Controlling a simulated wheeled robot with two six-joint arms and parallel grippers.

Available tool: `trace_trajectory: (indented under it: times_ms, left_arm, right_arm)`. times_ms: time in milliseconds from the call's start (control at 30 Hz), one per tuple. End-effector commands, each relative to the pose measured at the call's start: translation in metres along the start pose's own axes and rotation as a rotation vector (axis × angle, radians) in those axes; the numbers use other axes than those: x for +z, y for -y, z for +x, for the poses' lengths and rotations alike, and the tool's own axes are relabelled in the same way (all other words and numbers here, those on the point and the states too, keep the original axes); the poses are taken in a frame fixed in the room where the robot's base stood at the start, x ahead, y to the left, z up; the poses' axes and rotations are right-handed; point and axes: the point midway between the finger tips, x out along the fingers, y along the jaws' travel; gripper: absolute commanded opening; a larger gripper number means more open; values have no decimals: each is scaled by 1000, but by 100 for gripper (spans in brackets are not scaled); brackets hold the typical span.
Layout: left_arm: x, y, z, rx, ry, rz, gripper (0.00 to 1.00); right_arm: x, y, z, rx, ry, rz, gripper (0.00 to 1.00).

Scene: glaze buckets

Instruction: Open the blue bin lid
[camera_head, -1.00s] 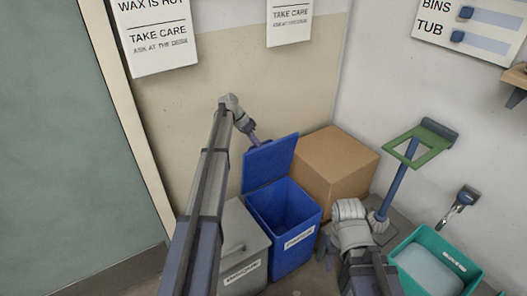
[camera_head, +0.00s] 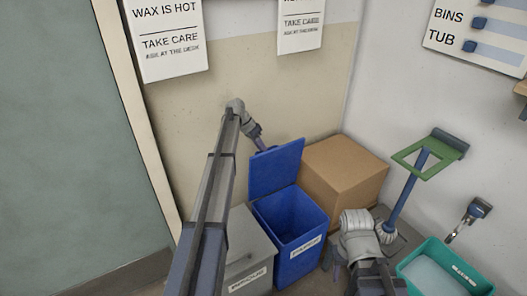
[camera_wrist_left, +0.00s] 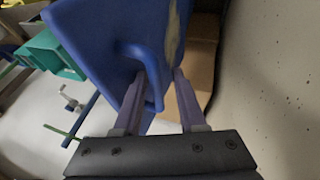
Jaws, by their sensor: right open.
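The blue bin (camera_head: 298,240) stands against the back wall with its lid (camera_head: 277,168) raised, leaning back, and its inside showing. My left arm reaches over to the lid from behind, and its gripper (camera_head: 262,145) is partly hidden behind the lid's top edge. In the left wrist view, the lid (camera_wrist_left: 95,35) fills the upper left. My left gripper (camera_wrist_left: 158,75) has its fingers apart, on either side of the lid's handle bar, with a gap showing beside the right finger. My right gripper (camera_head: 336,265) is open, low, right of the bin.
A grey bin (camera_head: 248,245) stands left of the blue bin, partly behind my left arm. A cardboard box (camera_head: 343,170) is right behind it. A teal tub (camera_head: 420,260) and a blue-handled tool with a green frame (camera_head: 405,195) stand at the right.

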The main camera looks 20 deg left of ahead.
Motion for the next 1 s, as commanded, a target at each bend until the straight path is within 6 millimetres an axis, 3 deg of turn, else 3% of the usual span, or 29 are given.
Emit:
trace_trajectory:
  times_ms: [467,1000]
  left_arm:
    - [-2,-1,-7,1,-1,1,47]
    - [-2,-2,-74,1,-1,0,47]
  right_arm:
    - [0,-1,-7,0,0,0,50]
    - [4,-6,-65,0,0,0,50]
